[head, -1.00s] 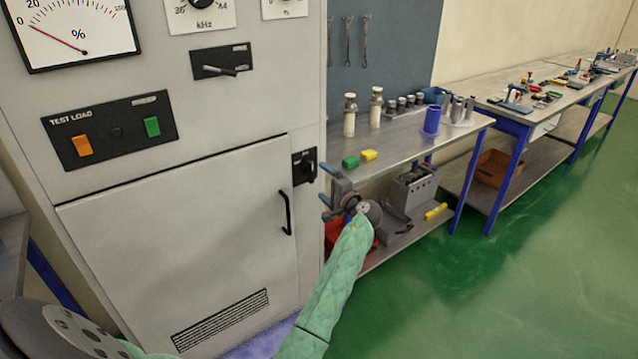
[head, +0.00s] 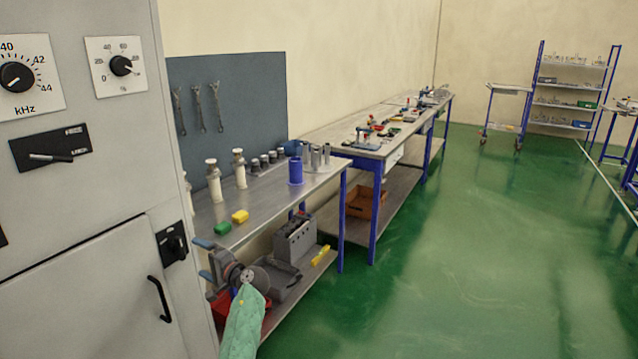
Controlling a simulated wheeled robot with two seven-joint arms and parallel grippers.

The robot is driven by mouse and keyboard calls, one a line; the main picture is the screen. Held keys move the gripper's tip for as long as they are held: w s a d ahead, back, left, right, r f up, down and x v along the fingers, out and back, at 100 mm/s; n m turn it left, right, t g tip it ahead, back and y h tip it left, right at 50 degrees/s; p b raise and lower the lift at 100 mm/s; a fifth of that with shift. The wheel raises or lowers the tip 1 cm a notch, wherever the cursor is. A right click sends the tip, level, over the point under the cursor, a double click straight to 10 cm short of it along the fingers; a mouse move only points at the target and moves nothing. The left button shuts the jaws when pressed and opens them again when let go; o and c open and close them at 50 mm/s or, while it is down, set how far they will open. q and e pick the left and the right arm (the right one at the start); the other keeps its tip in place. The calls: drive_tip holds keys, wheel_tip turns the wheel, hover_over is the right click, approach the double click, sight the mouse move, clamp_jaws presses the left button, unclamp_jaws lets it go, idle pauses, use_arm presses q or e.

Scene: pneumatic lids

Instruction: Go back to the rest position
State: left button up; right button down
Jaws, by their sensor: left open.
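My left gripper (head: 204,259) is in the lower left of the head view, at the end of my green-sleeved arm. Its two blue fingers are apart, with nothing between them. It is in front of the near end of the metal workbench (head: 265,205), beside the grey cabinet (head: 80,220). My right gripper is out of view.
The green floor (head: 450,260) to the right is clear. A shelf rack (head: 567,100) stands far back.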

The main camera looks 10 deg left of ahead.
use_arm(q)
drive_tip(key=w+d+f+n+t+h, duration=0.2)
drive_tip(key=w+d+f+n+h, duration=0.1)
drive_tip(key=d+f+h, duration=0.65)
drive_tip(key=s+d+f+g+h, duration=0.1)
drive_tip(key=s+d+f+h, duration=0.2)
drive_tip(key=s+d+f, duration=0.55)
drive_tip(key=s+d+f+g+h, duration=0.1)
drive_tip(key=s+d+f+h, duration=0.4)
drive_tip(key=s+f, duration=0.6)
drive_tip(key=s+d+f+g, duration=0.1)
drive_tip(key=s+f+g, duration=0.1)
drive_tip(key=s+f, duration=0.5)
drive_tip(key=s+d+f+g, duration=0.1)
drive_tip(key=s+f, duration=0.6)
drive_tip(key=s, duration=0.9)
drive_tip(key=s+d+f+g, duration=0.2)
drive_tip(key=s+f, duration=0.6)
drive_tip(key=s, duration=0.3)
drive_tip(key=shift+s+m+g, duration=0.3)
drive_tip(key=shift+s, duration=0.1)
